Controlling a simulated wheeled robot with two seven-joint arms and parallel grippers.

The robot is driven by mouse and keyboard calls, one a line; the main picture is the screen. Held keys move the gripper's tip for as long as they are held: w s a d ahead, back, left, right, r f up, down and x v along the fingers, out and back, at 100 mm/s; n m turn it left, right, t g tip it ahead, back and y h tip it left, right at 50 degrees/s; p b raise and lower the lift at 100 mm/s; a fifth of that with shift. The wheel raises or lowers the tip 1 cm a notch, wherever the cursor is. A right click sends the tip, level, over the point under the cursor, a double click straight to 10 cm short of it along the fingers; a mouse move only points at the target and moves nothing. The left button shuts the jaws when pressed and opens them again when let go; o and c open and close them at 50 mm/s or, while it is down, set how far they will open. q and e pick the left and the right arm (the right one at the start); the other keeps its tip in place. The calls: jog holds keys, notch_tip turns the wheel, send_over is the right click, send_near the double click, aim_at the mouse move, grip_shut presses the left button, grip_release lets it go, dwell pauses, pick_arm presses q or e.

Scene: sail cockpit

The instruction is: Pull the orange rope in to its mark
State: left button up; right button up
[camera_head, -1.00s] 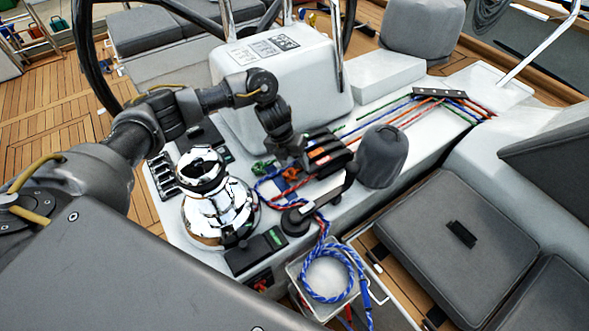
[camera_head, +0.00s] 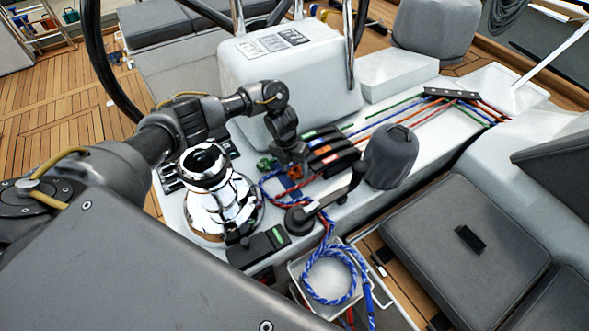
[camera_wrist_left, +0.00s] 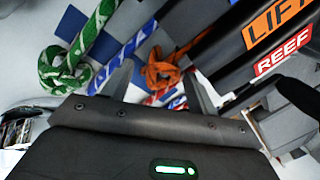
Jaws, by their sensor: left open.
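The orange rope runs along the white deck as a thin line (camera_head: 415,113) in the head view. Its near end is a knotted orange loop (camera_wrist_left: 160,72) in the left wrist view, beside the black clutches (camera_head: 330,155) labelled LIFT and REEF. My left gripper (camera_head: 290,166) points down at this end, on the winch side of the clutches. In the left wrist view its fingers (camera_wrist_left: 158,78) are open, one to each side of the orange loop; whether they touch it I cannot tell. No mark on the rope is clear. My right gripper is not in view.
A green knotted rope (camera_wrist_left: 65,70) and a blue-white rope (camera_wrist_left: 125,55) lie close beside my left gripper. A chrome winch (camera_head: 215,190), a black handle (camera_head: 330,195) and a grey covered winch (camera_head: 390,157) stand nearby. A bin (camera_head: 300,268) holds coiled blue rope.

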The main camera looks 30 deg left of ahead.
pick_arm(q)
jog(key=shift+d+f, duration=0.1)
jog(key=shift+f, duration=0.65)
